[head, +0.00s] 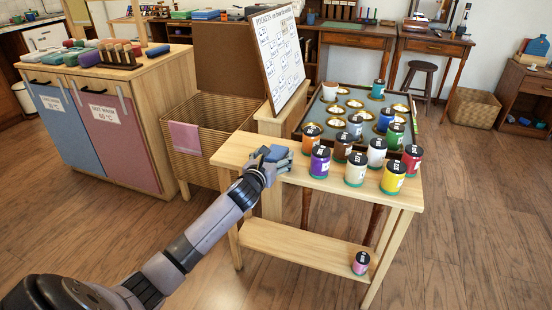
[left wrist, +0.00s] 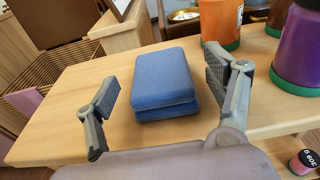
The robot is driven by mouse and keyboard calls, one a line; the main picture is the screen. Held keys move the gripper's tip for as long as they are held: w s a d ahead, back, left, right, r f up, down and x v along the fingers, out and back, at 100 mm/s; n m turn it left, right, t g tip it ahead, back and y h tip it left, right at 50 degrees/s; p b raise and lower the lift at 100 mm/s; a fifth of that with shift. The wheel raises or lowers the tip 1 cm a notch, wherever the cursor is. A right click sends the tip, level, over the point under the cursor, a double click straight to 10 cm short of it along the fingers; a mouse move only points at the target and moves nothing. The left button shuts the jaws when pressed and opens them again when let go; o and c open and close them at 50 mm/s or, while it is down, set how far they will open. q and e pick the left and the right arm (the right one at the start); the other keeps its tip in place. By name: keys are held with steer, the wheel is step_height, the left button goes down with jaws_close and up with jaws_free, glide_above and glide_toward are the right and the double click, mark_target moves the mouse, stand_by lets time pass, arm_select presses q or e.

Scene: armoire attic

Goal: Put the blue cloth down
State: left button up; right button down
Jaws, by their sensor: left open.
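The blue cloth (left wrist: 163,80) is folded into a thick pad and lies on the wooden side table (left wrist: 90,130). In the left wrist view it sits between the spread fingers of my left gripper (left wrist: 168,105), with a gap on each side. In the head view the cloth (head: 277,153) shows at the table's left end, partly hidden by my left gripper (head: 267,163), which is open around it. My right gripper does not show.
Several paint cans stand close on the right of the table, including an orange one (head: 310,139) and a purple one (head: 319,162). A wicker basket (head: 205,165) with a pink cloth (head: 185,138) stands to the left. A sign board (head: 280,55) rises behind.

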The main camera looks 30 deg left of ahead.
arm_select(q)
steer(key=x, duration=0.2)
steer(key=shift+w+a+f, duration=0.1)
steer(key=shift+w, duration=0.25)
steer(key=shift+c, duration=0.3)
steer(key=c, duration=1.3)
